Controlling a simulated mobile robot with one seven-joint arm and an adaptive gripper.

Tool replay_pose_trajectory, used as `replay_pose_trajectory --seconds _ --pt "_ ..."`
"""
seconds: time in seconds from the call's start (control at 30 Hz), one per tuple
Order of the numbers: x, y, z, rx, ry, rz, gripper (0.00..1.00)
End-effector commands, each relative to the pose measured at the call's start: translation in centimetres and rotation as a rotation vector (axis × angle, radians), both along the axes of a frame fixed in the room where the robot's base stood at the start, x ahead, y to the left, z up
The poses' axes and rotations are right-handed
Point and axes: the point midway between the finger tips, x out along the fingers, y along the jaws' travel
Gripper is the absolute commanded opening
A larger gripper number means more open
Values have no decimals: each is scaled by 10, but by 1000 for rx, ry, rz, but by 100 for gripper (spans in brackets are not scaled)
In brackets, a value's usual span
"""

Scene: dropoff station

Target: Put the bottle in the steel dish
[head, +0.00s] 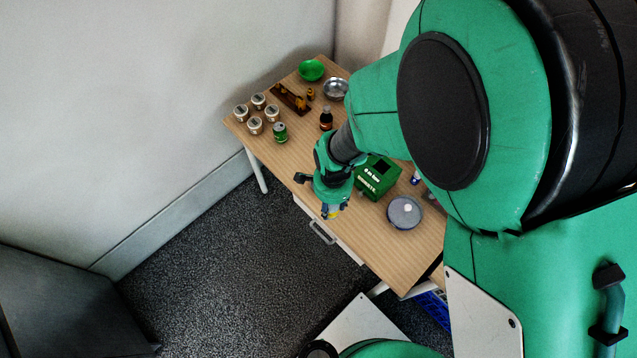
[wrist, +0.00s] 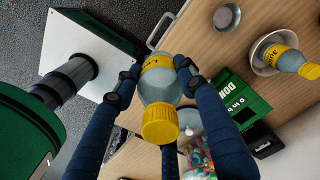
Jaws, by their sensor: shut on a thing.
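A shiny steel dish (head: 336,89) is at the far end of the table, apart from my gripper. I cannot tell whether these are the same dish.
My arm hides the table's right side.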

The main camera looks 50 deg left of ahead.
Motion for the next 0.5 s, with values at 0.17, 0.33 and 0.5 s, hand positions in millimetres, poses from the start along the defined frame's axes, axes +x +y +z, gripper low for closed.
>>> replay_pose_trajectory --seconds 0.17,0.33,0.5 --pt "0 -1 -20 -2 1 0 26" --pt "0 -1 -38 -2 1 0 26" --pt "0 0 -52 0 0 0 26"
